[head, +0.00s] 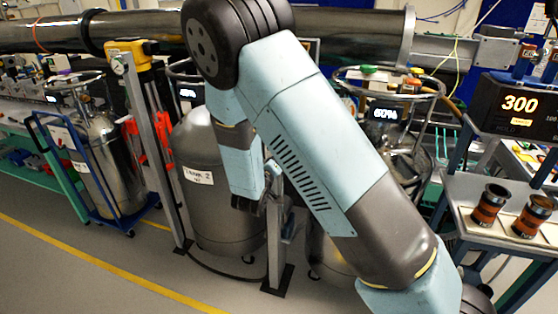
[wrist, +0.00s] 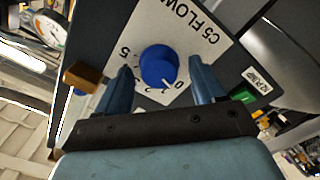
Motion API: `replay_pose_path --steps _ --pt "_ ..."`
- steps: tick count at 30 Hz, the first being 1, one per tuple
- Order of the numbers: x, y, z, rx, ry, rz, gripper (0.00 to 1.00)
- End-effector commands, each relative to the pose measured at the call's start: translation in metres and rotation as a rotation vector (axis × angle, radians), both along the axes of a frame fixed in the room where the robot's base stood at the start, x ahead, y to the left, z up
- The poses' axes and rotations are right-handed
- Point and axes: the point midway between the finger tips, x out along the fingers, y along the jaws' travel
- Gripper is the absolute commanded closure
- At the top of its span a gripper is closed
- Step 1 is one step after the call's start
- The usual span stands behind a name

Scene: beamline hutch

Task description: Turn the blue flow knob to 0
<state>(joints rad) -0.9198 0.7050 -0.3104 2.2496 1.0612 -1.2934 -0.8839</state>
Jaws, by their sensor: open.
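A white pointer mark on the knob faces down and slightly right, near the low numbers; the exact number is hard to read. My gripper (wrist: 161,70) is open, with one finger on each side of the knob. Gaps seem to show between fingers and knob; contact is not clear. In the head view I cannot make out the knob.
A green part (wrist: 242,95) and a small white label (wrist: 257,80) are right of the knob. In the head view, steel tanks (head: 205,200) stand around my arm. A blue cart (head: 48,135) is at left, and a shelf with dark cups (head: 488,207) is at right.

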Motion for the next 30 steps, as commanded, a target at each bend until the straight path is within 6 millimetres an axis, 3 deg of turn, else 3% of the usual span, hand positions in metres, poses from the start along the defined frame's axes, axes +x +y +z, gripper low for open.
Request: replay_pose_path --steps 7,11,24,30 --pt "-0.002 0.001 0.000 0.000 0.001 0.001 0.31" --pt "-0.013 0.005 0.000 0.001 0.001 0.001 0.31" --pt "-0.092 0.034 -0.001 0.000 0.001 0.004 0.31" --pt "-0.120 0.043 -0.001 0.000 0.001 0.002 0.31"
